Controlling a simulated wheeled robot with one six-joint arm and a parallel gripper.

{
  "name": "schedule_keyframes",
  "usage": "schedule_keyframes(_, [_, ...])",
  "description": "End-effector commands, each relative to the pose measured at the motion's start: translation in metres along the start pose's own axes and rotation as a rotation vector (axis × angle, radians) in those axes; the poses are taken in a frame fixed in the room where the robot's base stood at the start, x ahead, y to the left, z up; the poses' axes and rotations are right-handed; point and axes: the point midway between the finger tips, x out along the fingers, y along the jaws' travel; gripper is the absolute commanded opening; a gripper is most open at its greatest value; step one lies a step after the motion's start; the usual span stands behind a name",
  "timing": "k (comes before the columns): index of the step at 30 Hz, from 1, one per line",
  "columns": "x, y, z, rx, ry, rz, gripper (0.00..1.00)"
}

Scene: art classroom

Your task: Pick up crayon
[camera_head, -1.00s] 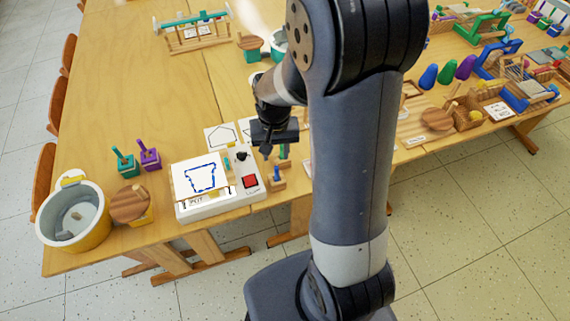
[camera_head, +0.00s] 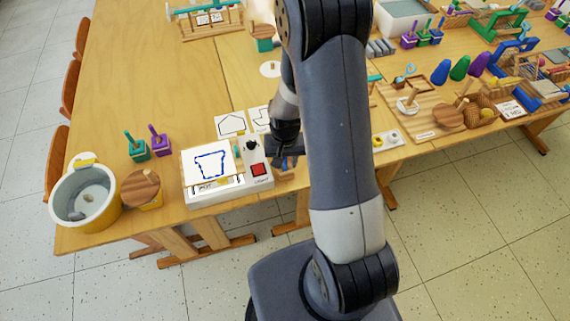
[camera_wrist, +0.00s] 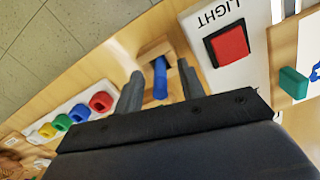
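A blue crayon (camera_wrist: 160,78) stands in a wooden holder (camera_wrist: 157,48) in the wrist view. My gripper (camera_wrist: 160,69) is open, with one finger on each side of the crayon. A gap shows between the crayon and each finger, so it is not gripped. In the head view my gripper (camera_head: 287,160) is low over the holder, at the table's front edge beside the light box. It hides the crayon and most of the holder there.
The light box (camera_head: 228,190) with a red switch (camera_wrist: 229,44) is close beside my gripper. Red, green, blue and yellow pieces (camera_wrist: 80,113) lie on the other side. A yellow bucket (camera_head: 88,205) stands at the table's left corner.

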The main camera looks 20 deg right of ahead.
Motion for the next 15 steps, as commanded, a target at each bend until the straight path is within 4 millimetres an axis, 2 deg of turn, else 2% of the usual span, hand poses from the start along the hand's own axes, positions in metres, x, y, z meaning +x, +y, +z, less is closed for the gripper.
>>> schedule_keyframes(10, [0.0049,-0.0002,-0.0003,0.0,0.002,0.0,0.37])
schedule_keyframes(15, [0.0048,-0.0002,-0.0002,0.0,0.002,0.0,0.23])
